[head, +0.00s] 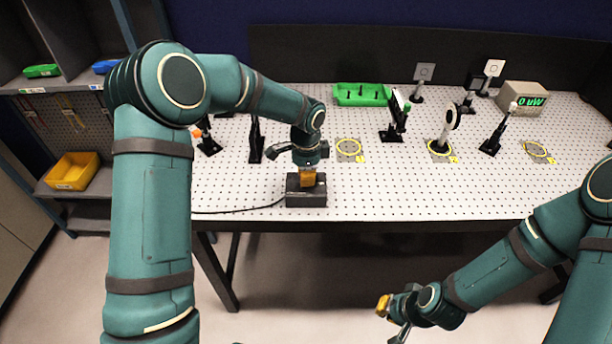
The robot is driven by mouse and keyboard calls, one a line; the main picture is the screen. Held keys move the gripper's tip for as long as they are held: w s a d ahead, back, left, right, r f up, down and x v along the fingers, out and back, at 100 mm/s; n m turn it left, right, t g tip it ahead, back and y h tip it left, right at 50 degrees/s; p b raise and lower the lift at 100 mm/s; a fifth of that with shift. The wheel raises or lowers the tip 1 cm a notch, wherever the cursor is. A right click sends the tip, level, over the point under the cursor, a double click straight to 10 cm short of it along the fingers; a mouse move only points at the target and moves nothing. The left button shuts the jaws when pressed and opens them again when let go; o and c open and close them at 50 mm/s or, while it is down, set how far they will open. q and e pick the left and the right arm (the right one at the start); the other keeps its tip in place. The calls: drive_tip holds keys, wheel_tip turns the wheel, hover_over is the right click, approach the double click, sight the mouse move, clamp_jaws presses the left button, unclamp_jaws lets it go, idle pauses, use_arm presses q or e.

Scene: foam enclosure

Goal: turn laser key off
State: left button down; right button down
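A black laser box (306,198) sits at the front edge of the perforated white table, with a black cable running off to its left. My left gripper (308,177) reaches down from above, and its yellow-tan fingertip area is at the top of the box. The key is hidden behind the fingers, and I cannot tell whether they are closed on it. The power meter (523,97) at the back right shows "0 uW" in green. My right gripper (391,320) is low, in front of the table and over the floor, with its fingers apart and empty.
A green tray (360,94) stands at the back of the table. A shelf with a yellow bin (72,171) is at the left.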

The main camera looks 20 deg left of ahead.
use_arm(q)
drive_tip(key=n, duration=0.4)
drive_tip(key=shift+f+b, duration=0.1)
drive_tip(key=shift+b, duration=0.25)
drive_tip(key=n, duration=0.7)
drive_tip(key=shift+n, duration=0.4)
drive_tip(key=n, duration=0.4)
drive_tip(key=shift+s+n, duration=0.1)
drive_tip(key=shift+n, duration=0.2)
drive_tip(key=c, duration=1.1)
unclamp_jaws()
